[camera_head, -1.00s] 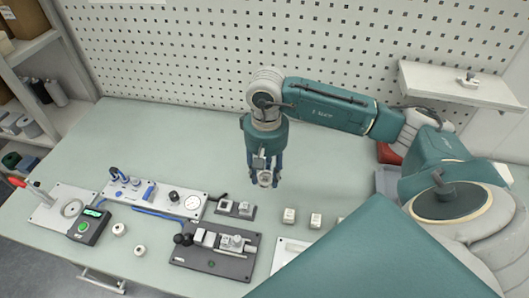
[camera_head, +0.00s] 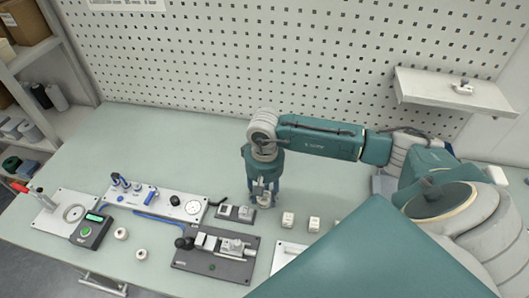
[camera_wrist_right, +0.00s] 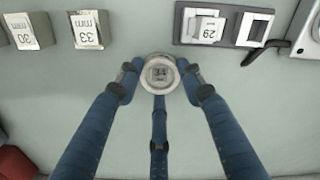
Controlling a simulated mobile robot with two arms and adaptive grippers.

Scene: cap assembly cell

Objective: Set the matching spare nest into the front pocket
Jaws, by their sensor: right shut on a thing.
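My right gripper (camera_head: 264,198) points down over the table, behind the dark fixture. Its blue fingers are shut on a round whitish cap-like piece (camera_wrist_right: 160,72), with a square marking on top that I cannot read surely. A dark two-place holder (camera_head: 234,212) has a block reading 29 (camera_wrist_right: 207,29) beside a framed square place (camera_wrist_right: 255,29). The dark fixture (camera_head: 210,263) carries pale blocks and metal parts; its pockets are unclear. My left gripper is out of view.
A grey panel (camera_head: 150,200) with a gauge and blue parts lies left. A black device with a green display (camera_head: 90,230) and two white rings (camera_head: 121,234) sit near the front. The table's back middle (camera_head: 180,145) is clear. A wall shelf (camera_head: 455,88) hangs right.

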